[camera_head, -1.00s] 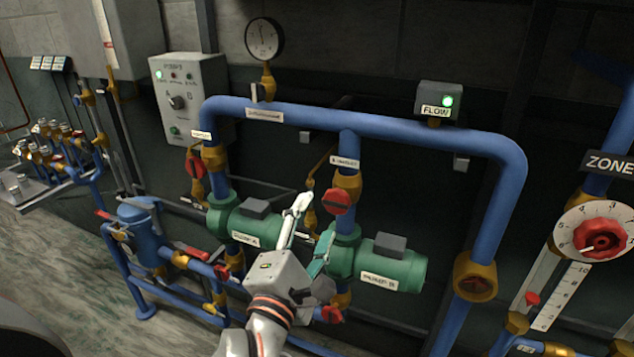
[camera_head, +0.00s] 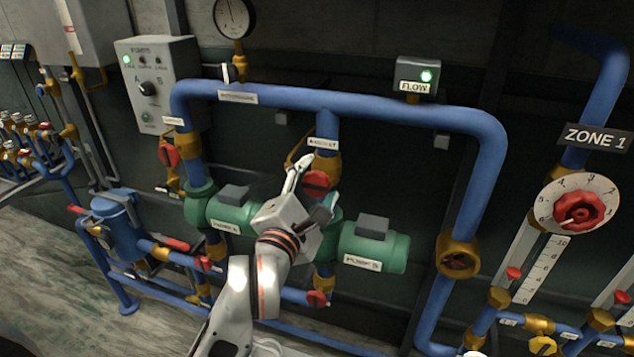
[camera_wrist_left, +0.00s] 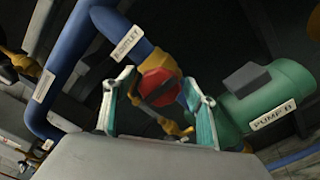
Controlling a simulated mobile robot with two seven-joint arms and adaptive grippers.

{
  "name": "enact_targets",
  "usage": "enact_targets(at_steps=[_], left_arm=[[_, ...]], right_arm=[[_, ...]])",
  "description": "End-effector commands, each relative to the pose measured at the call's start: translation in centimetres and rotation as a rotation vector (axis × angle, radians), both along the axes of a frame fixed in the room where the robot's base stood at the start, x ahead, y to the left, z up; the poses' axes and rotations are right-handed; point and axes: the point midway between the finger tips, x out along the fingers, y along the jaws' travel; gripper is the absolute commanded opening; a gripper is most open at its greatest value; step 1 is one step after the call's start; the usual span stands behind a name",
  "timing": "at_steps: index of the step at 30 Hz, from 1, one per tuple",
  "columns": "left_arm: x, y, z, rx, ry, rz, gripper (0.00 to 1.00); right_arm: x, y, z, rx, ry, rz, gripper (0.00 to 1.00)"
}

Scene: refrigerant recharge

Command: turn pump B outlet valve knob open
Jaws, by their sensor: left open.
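The pump B outlet valve knob (camera_head: 317,183) is red and round, on a brass valve body (camera_head: 327,166) in the blue pipe below the B outlet label (camera_head: 324,143). My left gripper (camera_head: 312,180) is right in front of it, with one finger to the left of the knob and the other to its lower right. In the left wrist view the red knob (camera_wrist_left: 158,86) shows between the two open fingers (camera_wrist_left: 155,105), beyond their tips or level with them; I cannot tell whether they touch it. Green pump B (camera_head: 375,248) is below right. My right gripper is not in view.
Green pump A (camera_head: 230,213) is at the left, with another red outlet knob (camera_head: 168,152) above it. A lower red knob (camera_head: 318,299) is under pump B. The blue header pipe (camera_head: 400,112) runs above. The FLOW box (camera_head: 417,76) shows a green light.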

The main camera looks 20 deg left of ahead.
Motion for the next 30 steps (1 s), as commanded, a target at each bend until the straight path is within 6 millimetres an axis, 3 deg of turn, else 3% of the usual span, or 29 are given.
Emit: enact_targets(at_steps=[7,12,23,30], left_arm=[[0.06,0.01,-0.01,0.0,-0.001,0.001,0.56],[0.05,0.01,-0.01,0.001,-0.001,0.001,0.17],[0.04,-0.01,-0.03,-0.034,0.0,0.0,0.17],[0.05,-0.02,-0.04,-0.166,0.003,0.0,0.17]], right_arm=[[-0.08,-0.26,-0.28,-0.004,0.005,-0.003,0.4],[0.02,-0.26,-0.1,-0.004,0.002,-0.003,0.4],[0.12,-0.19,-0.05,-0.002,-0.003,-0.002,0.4],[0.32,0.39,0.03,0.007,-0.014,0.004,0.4]])
